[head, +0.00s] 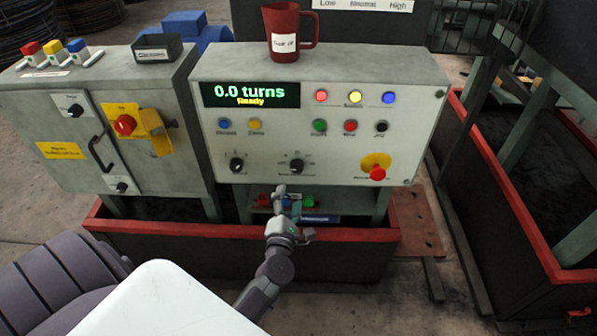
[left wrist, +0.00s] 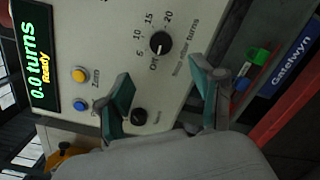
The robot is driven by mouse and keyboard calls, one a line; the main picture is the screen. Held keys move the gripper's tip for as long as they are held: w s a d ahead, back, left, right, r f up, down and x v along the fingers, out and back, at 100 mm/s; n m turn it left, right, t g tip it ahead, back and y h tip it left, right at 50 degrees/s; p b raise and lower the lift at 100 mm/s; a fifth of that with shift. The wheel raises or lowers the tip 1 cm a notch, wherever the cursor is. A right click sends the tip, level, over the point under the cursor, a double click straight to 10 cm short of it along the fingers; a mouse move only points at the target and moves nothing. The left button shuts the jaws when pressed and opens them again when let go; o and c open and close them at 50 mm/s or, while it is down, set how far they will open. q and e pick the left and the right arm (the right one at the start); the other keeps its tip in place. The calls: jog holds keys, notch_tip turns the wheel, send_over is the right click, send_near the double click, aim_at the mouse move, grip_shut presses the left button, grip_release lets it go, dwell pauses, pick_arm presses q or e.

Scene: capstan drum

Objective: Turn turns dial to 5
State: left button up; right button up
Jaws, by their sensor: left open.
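The turns dial (head: 297,166) is a black round knob on the light control panel, right of a similar knob (head: 236,165). In the left wrist view the dial (left wrist: 160,43) shows marks Off, 5, 10, 15 and 20; its pointer seems to face Off. The display (head: 250,94) reads "0.0 turns" and "Ready". My left gripper (head: 288,199) is just below the dial in the head view. In the left wrist view its green-padded fingers (left wrist: 164,92) are spread apart and empty, with the dial beyond and between them. My right gripper is not in view.
Coloured buttons (head: 320,96) and a red emergency stop (head: 377,172) sit on the same panel. A red mug (head: 285,32) stands on top. A shelf with small coloured items (head: 308,202) lies below the panel. A red-rimmed trough (head: 340,235) runs in front.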

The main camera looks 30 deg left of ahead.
aim_at(296, 170)
pick_arm(q)
jog(key=x, duration=1)
jog(key=shift+w, duration=0.25)
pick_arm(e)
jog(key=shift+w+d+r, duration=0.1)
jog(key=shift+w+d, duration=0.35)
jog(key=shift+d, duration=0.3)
pick_arm(q)
jog(key=c, duration=1.1)
jog(key=shift+c, duration=0.2)
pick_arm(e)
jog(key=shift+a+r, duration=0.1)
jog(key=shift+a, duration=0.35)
